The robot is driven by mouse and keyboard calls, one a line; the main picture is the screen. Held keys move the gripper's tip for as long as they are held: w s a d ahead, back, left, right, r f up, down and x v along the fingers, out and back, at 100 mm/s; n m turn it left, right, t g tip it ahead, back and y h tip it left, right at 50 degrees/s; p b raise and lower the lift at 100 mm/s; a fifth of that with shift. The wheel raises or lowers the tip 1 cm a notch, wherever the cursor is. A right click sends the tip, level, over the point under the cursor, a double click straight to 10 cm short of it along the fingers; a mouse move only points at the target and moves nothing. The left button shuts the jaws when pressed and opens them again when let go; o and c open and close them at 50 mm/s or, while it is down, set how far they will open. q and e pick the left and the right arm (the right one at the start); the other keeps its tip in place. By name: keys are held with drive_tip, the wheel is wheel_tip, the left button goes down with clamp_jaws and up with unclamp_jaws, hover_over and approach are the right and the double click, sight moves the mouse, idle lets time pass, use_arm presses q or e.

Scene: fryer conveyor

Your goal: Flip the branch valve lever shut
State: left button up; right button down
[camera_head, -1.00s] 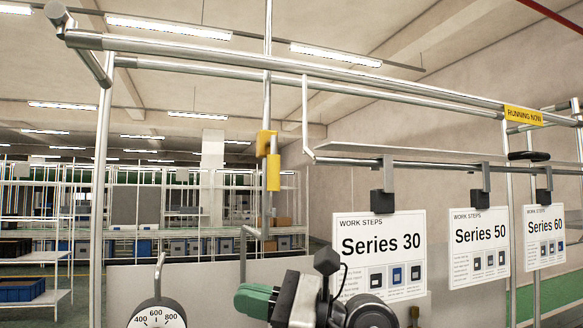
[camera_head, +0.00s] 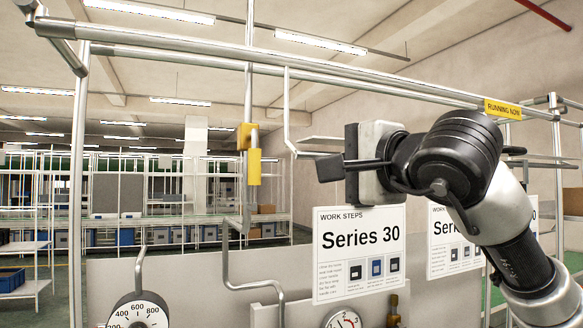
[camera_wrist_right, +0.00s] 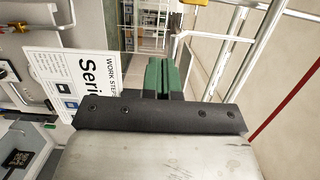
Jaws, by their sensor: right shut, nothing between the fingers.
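A yellow lever-like handle (camera_head: 254,167) hangs down beside a thin vertical pipe, below a yellow block (camera_head: 248,137), in the head view. It looks like the valve lever, in line with the pipe. A bit of yellow (camera_wrist_right: 196,2) is cut off at that view's top edge. My left gripper is not in view.
A metal rail (camera_head: 280,73) crosses above. A bent pipe (camera_head: 288,110) hangs between handle and gripper. A "Series 30" sheet (camera_head: 345,245), a dial gauge (camera_head: 138,312), a smaller gauge (camera_head: 343,318) and a brass fitting (camera_head: 393,305) are lower down. Shelves stand far behind.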

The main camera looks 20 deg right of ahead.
sight(254, 167)
drive_tip(key=a+p+x, duration=0.3)
drive_tip(key=p+x, duration=0.4)
drive_tip(key=x, duration=0.5)
drive_tip(key=shift+s+d+f, duration=0.1)
drive_tip(key=shift+d+f, duration=0.05)
drive_tip(key=shift+d, duration=0.05)
